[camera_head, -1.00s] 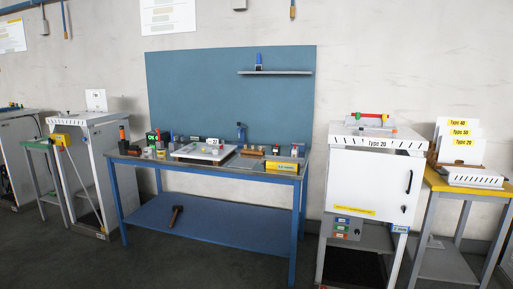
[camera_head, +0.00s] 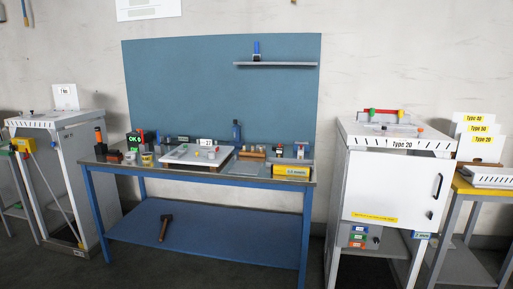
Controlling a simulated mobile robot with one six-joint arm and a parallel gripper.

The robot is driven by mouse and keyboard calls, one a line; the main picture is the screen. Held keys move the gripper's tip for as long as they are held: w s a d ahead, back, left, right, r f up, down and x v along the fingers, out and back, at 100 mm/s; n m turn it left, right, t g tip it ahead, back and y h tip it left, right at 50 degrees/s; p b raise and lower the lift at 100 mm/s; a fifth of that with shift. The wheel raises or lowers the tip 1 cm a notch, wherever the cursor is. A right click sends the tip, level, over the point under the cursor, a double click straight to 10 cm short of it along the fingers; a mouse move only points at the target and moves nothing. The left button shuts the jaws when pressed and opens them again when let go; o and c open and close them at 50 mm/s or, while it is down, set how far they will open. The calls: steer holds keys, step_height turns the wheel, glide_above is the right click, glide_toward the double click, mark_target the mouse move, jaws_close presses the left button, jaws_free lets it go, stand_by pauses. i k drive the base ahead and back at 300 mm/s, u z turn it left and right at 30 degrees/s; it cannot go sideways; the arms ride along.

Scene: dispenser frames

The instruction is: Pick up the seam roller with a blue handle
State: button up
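I cannot pick out the seam roller with certainty at this distance. A small upright blue item (camera_head: 256,48) stands on the grey wall shelf (camera_head: 290,64), and its shape is too small to make out. Another dark blue upright item (camera_head: 237,130) stands at the back of the blue-framed workbench (camera_head: 200,176). My gripper is not in view.
The workbench carries a white tray (camera_head: 180,160), a yellow-labelled box (camera_head: 292,171) and several small items. A hammer (camera_head: 165,228) lies on its lower shelf. White cabinets stand left (camera_head: 80,180) and right (camera_head: 392,190). Dark floor is open in front.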

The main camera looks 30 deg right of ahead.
mark_target(255, 59)
steer(key=z, duration=0.5)
steer(key=i, duration=1.05)
steer(key=z, duration=0.3)
